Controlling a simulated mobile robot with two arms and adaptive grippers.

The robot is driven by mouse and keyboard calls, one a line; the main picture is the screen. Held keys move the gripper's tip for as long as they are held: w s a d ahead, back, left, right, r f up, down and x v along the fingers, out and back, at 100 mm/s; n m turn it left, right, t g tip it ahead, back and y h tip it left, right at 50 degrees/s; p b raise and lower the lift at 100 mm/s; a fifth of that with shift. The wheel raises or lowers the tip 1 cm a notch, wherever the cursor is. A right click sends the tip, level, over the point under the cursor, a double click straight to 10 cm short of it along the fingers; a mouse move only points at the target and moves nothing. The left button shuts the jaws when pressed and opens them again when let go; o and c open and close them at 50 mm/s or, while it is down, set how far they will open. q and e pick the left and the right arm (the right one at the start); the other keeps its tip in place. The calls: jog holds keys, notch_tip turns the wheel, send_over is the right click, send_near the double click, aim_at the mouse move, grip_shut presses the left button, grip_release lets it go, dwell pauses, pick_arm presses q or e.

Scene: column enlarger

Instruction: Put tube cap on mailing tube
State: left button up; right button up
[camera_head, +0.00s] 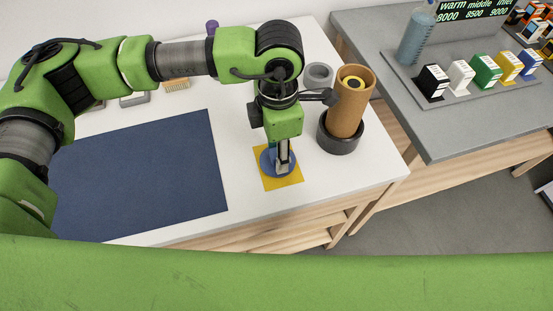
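The brown mailing tube (348,108) stands upright, leaning slightly in the picture, in a round dark holder (339,142) at the right of the white table. Its top is open, and something yellow with a dark centre shows inside. A round blue cap (267,165) lies on a yellow square (290,182) to the left of the tube. My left gripper (281,164) points down over the cap, with its fingertips at it. The fingers overlap from this angle, so I cannot tell whether they grip it. My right gripper is not in view.
A dark blue mat (140,175) covers the table's left part. A grey ring-shaped object (318,75) stands behind the tube. A brush-like item (177,85) lies at the back. A grey side table (440,130) holds a bottle (415,38) and several coloured boxes (486,72).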

pick_arm(q)
grip_shut()
jog(key=shift+r, duration=0.5)
dwell(0.5)
jog(key=shift+r+p, duration=0.4)
jog(key=shift+r, duration=1.25)
